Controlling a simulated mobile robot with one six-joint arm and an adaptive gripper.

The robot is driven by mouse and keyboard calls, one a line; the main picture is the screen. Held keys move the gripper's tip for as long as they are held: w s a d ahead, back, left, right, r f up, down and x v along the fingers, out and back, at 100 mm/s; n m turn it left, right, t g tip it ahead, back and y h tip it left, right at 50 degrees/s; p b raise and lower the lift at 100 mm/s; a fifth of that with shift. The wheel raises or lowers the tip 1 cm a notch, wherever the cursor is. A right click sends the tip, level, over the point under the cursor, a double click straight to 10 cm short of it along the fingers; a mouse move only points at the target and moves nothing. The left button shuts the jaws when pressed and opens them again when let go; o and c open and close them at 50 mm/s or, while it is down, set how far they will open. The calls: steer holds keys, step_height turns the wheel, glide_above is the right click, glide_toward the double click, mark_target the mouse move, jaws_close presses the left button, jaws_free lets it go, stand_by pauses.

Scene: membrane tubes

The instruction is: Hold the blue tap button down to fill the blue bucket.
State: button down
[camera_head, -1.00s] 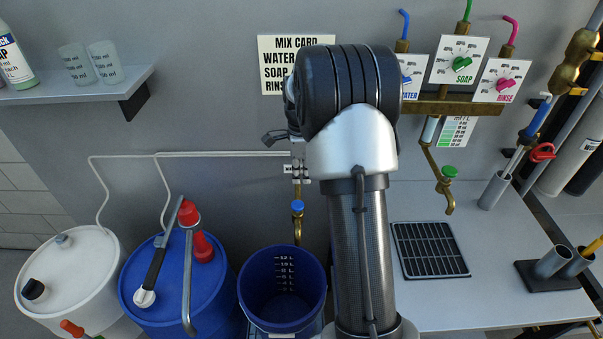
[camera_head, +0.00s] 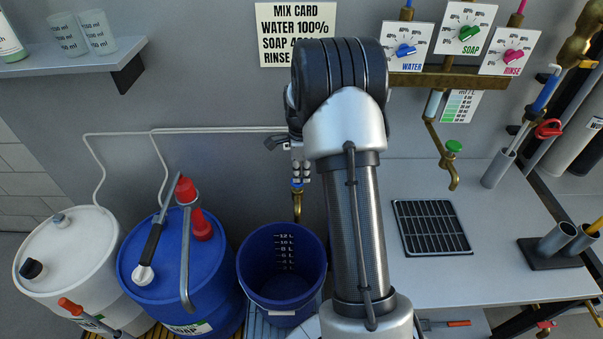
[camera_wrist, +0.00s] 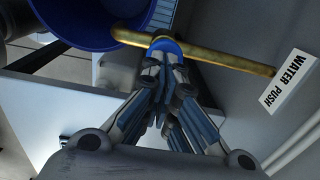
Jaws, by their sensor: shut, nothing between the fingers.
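The blue bucket (camera_head: 258,280) stands below the brass tap (camera_head: 297,207), with level marks on its inner wall. Part of the bucket (camera_wrist: 75,30) also shows at the upper left in the wrist view. The blue tap button (camera_head: 297,187) sits on top of the tap; in the wrist view the button (camera_wrist: 166,45) is right at my fingertips. My gripper (camera_wrist: 164,62) is shut with nothing between its fingers, and its tips appear to touch the button from above. How far the button is pressed is hard to tell, and no water stream is clearly visible.
A blue drum (camera_head: 140,248) and a white drum (camera_head: 65,245) stand left of the bucket. A bench with a black drain grate (camera_head: 432,228) and a green-button tap (camera_head: 453,147) lies right. A mix card (camera_head: 275,35) hangs behind my arm.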

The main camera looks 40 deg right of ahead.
steer(key=shift+f, duration=0.9)
steer(key=shift+s, duration=0.1)
stand_by(7.0)
